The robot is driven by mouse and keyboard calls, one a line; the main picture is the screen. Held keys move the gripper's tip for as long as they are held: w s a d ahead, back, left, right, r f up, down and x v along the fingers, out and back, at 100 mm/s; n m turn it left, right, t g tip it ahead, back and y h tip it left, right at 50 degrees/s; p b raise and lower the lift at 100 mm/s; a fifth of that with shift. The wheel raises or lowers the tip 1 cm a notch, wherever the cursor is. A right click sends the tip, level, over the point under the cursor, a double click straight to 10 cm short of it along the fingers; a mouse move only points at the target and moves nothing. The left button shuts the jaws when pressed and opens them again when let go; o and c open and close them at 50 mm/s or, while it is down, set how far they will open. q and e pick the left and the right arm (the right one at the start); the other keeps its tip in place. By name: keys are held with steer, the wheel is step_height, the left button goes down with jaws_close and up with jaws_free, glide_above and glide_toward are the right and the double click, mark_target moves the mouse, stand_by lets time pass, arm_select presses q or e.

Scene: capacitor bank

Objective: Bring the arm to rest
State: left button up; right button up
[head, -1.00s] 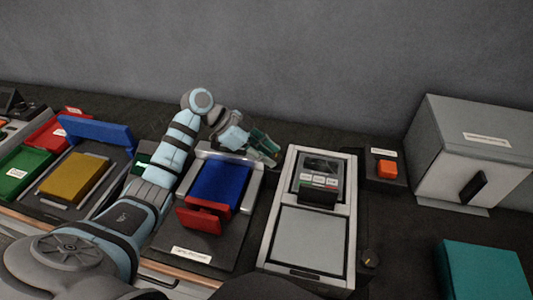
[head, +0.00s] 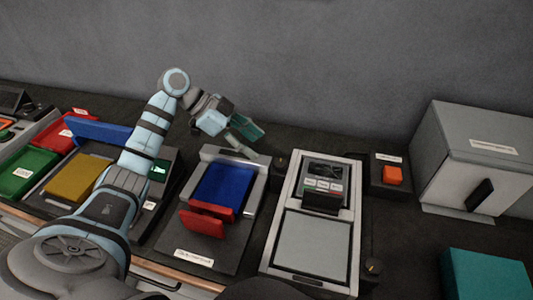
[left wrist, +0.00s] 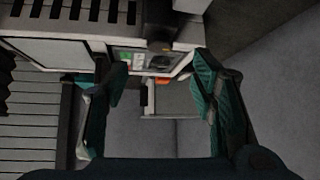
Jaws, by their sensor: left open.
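My left arm comes in from the left in the head view, bent at the elbow. Its gripper (head: 246,135) hangs above the back of the blue and red fixture, apart from it. In the left wrist view the two teal fingers of my left gripper (left wrist: 155,105) stand wide apart with nothing between them. Beyond them a pale device with a small dark display (left wrist: 158,61) shows. My right gripper is in neither view.
Under the arm are a blue block (head: 223,184) with a red handle (head: 207,218) and a yellow block (head: 72,179). To the right are a grey panel device (head: 313,241), an orange button (head: 392,175), a grey cabinet (head: 450,170) and a teal box (head: 487,275). Free air lies above the bench.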

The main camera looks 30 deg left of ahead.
arm_select(q)
steer(key=v, duration=0.4)
steer(key=shift+a+r, duration=0.1)
steer(key=shift+r, duration=0.05)
